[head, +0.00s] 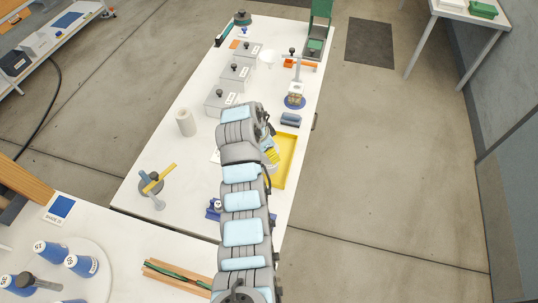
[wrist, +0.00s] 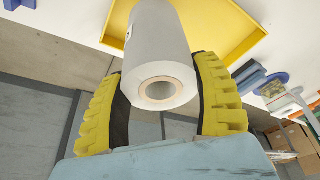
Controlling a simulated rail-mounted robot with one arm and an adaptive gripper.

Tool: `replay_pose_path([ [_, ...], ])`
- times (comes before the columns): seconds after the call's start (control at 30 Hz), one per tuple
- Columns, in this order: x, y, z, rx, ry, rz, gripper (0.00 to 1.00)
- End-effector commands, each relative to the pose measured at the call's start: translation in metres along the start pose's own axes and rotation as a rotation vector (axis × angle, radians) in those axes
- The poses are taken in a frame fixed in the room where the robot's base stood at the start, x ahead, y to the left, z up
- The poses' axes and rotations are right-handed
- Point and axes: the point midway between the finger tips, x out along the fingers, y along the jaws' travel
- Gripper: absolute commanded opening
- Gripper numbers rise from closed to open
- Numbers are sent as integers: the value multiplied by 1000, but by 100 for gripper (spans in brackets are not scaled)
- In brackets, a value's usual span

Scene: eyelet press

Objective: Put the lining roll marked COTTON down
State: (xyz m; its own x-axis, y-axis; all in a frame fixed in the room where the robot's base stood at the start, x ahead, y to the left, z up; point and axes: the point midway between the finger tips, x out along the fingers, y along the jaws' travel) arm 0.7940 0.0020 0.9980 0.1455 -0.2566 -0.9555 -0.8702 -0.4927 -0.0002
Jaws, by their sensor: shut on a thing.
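My gripper (wrist: 163,105) is shut on a pale grey-white roll (wrist: 158,50), one yellow finger on each side of it. The roll's end with its tan hollow core faces the wrist camera. I can read no marking on it, so I cannot tell from these frames whether it says COTTON. In the head view my gripper (head: 271,155) is at the left side of the yellow tray (head: 290,165), and my arm hides most of it. The tray also shows behind the roll in the wrist view (wrist: 225,22). I cannot tell whether the roll touches anything.
Another off-white roll (head: 186,122) stands on the white table to the left. Several grey boxes (head: 221,101) with black knobs line the table's left side. A blue-grey block (head: 290,120) lies just beyond the tray. The table is bare around the standing roll.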

Motion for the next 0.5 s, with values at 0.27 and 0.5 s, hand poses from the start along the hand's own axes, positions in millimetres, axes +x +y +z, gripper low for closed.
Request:
replay_pose_path([
  [0.27, 24, -1, 7, -1, -2, 4, 28],
  [0.5, 32, -2, 9, 0, 1, -2, 28],
])
